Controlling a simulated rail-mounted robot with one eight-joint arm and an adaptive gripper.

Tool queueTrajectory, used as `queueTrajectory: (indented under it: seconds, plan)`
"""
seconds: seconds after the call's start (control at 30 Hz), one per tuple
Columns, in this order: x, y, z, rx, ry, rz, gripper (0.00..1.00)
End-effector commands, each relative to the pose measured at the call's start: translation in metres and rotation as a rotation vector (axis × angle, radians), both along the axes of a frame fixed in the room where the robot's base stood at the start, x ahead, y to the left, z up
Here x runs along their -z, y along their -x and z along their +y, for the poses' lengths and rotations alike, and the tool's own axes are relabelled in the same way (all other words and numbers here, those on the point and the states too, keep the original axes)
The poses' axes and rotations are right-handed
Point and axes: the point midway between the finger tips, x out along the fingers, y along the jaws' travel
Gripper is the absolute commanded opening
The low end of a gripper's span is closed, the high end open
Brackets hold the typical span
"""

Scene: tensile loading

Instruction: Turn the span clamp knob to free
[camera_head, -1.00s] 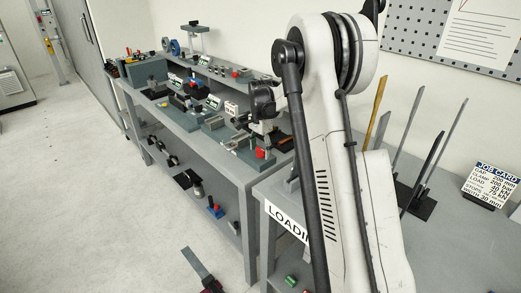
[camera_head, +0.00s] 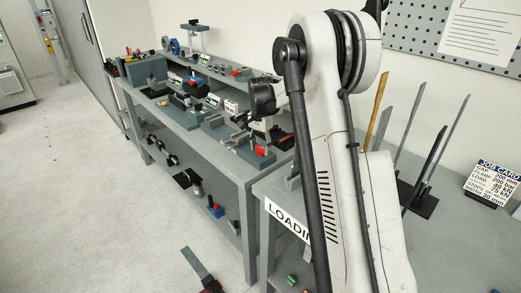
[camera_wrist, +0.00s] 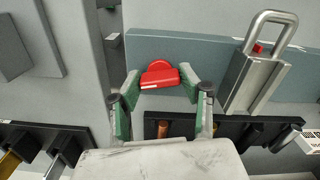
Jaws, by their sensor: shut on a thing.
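In the wrist view a red knob (camera_wrist: 160,75) with a pale line along its near edge stands out from a blue-grey plate (camera_wrist: 200,48). My gripper (camera_wrist: 160,79) has its green-and-grey fingers on the two sides of the knob, and it is shut on it. The underside of the knob and any marks around it are hidden or too small to read. In the head view my arm stands in the foreground, and I cannot make out the gripper or the knob there.
A metal padlock (camera_wrist: 257,68) is close to the right of my gripper. In the head view, black-based upright strips (camera_head: 418,197) and a job card (camera_head: 492,184) stand on the right bench.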

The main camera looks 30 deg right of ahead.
Motion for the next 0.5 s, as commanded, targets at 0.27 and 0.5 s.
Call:
queueTrajectory:
  seconds: [0.27,0.5]
  plan:
    - [0.0013,0.0,0.0,-0.26,0.0,-0.001,0.12]
    - [0.0012,-0.0001,0.0,-0.488,0.0,-0.001,0.12]
